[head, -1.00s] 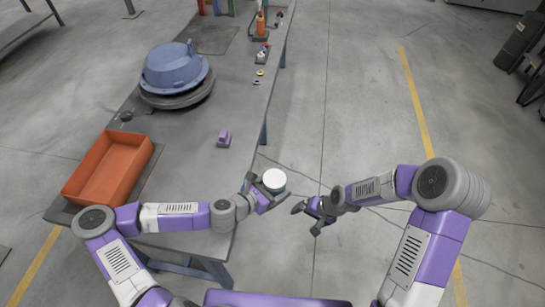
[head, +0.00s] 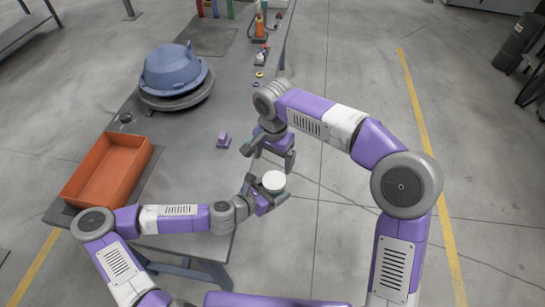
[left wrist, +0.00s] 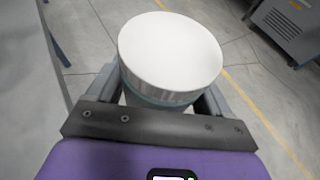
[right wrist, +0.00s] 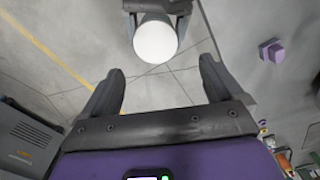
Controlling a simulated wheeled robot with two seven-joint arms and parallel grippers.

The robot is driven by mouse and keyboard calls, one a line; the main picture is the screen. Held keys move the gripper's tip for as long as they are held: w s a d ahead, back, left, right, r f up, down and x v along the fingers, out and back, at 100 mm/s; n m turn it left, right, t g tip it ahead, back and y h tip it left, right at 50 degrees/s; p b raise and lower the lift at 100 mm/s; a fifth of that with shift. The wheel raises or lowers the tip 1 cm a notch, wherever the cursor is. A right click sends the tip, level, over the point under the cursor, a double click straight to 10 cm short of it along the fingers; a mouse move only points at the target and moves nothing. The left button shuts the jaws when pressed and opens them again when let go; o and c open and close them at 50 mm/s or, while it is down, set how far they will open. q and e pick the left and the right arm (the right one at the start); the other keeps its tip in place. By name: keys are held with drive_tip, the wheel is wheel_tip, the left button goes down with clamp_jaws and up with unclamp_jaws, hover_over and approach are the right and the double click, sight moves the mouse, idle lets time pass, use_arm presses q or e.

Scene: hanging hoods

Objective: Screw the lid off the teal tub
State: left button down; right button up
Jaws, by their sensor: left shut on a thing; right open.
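The teal tub (left wrist: 150,97) is held between the fingers of my left gripper (head: 265,189), past the table's right edge. Its round white lid (head: 273,180) is on top and faces up; it fills the upper middle of the left wrist view (left wrist: 170,50). Most of the teal body is hidden under the lid and behind the gripper. My right gripper (head: 268,156) is open and empty, beyond the tub and pointing down. In the right wrist view, the lid (right wrist: 155,40) lies ahead of the spread fingers (right wrist: 160,70), apart from them.
The grey table (head: 185,130) carries an orange bin (head: 108,172), a blue hood (head: 174,70) on a dark round base, and a small purple object (head: 223,140). Small items and an orange bottle (head: 259,26) stand at the far end.

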sight(271, 178)
drive_tip(key=shift+s+f, duration=0.1)
drive_tip(key=shift+f, duration=3.85)
drive_tip(key=shift+a, duration=0.1)
drive_tip(key=c, duration=1.1)
drive_tip(key=shift+s+a+r+n, duration=0.1)
drive_tip(key=shift+a+n, duration=0.05)
drive_tip(key=shift+n, duration=0.75)
drive_tip(key=shift+a+r+n, duration=0.1)
drive_tip(key=shift+n, duration=0.8)
drive_tip(key=o, duration=1.2)
drive_tip(key=shift+d+f, duration=0.1)
